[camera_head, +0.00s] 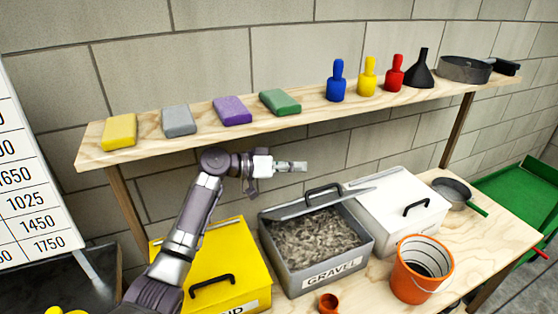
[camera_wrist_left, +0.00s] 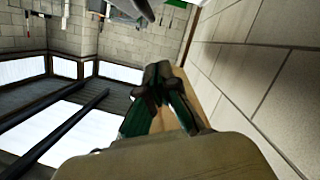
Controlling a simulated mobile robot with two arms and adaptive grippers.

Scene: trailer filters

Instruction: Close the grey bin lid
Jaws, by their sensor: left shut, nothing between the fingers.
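The grey bin (camera_head: 322,281), labelled GRAVEL, stands on the lower wooden table and is full of grey gravel (camera_head: 315,238). Its grey lid (camera_head: 340,201) is open, seen nearly edge-on along the back of the bin, with a black handle (camera_head: 322,189) at its top. My left gripper (camera_head: 303,166) is shut and empty, above and behind the lid, apart from it in the picture. The left wrist view shows its fingers (camera_wrist_left: 157,75) together with nothing held. My right gripper is in neither view.
A closed yellow bin (camera_head: 225,265) stands left of the grey bin, a closed white bin (camera_head: 400,212) right. An orange bucket (camera_head: 420,270) and small orange cup (camera_head: 329,303) are in front. A wooden shelf (camera_head: 200,133) with sponges and bottles runs above my gripper.

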